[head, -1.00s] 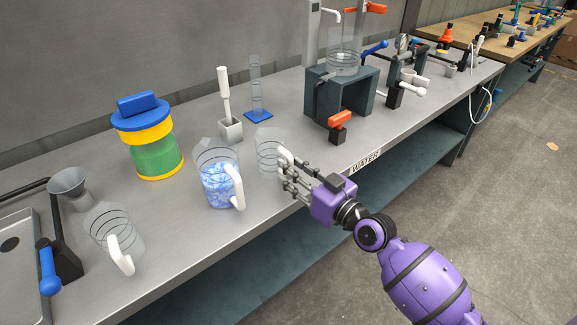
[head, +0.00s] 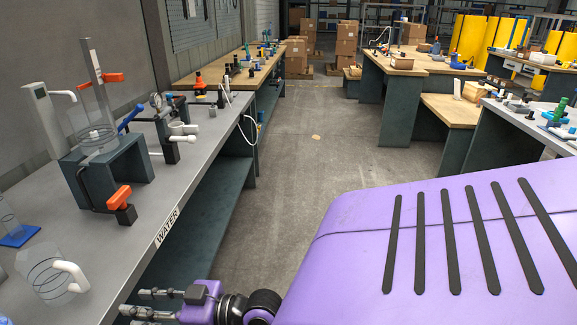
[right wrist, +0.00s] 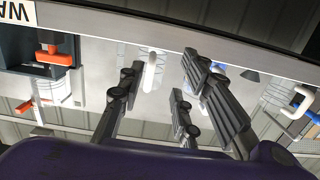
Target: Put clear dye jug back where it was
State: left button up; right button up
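A clear jug (head: 42,278) with dark ring marks and a white handle stands upright near the bench's front edge, at the lower left of the head view. It looks empty. Its white handle also shows in the right wrist view (right wrist: 150,72), framed between my spread fingers. My right gripper (head: 140,303) is open and empty, off the bench's front edge to the right of the jug, apart from the handle. The right wrist view shows the same open fingers (right wrist: 160,85). A jug with blue liquid (right wrist: 207,74) shows partly behind a finger. My left gripper is not in view.
The grey bench (head: 120,235) carries a WATER label (head: 167,226). Behind the label stand an orange-handled valve (head: 119,200) and a dark stand (head: 110,170) bearing a clear vessel. A blue-based cylinder (head: 18,235) is behind the jug. The floor aisle (head: 300,170) is open.

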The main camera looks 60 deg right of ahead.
jog(key=s+a+f+m+g+h, duration=0.1)
jog(key=s+f+g+h, duration=0.15)
jog(key=s+f, duration=0.95)
jog(key=s+a+f+g+h, duration=0.1)
jog(key=s+f, duration=0.3)
jog(key=s, duration=0.4)
jog(key=s+a+f+m+g+h, duration=0.1)
jog(key=s+f+g, duration=0.2)
jog(key=s+f, duration=0.2)
jog(key=s+a+f+m+g+h, duration=0.1)
jog(key=s+f, duration=0.4)
jog(key=s, duration=0.6)
jog(key=shift+s+f+g, duration=0.15)
jog(key=shift+s+g, duration=0.1)
jog(key=shift+g, duration=0.4)
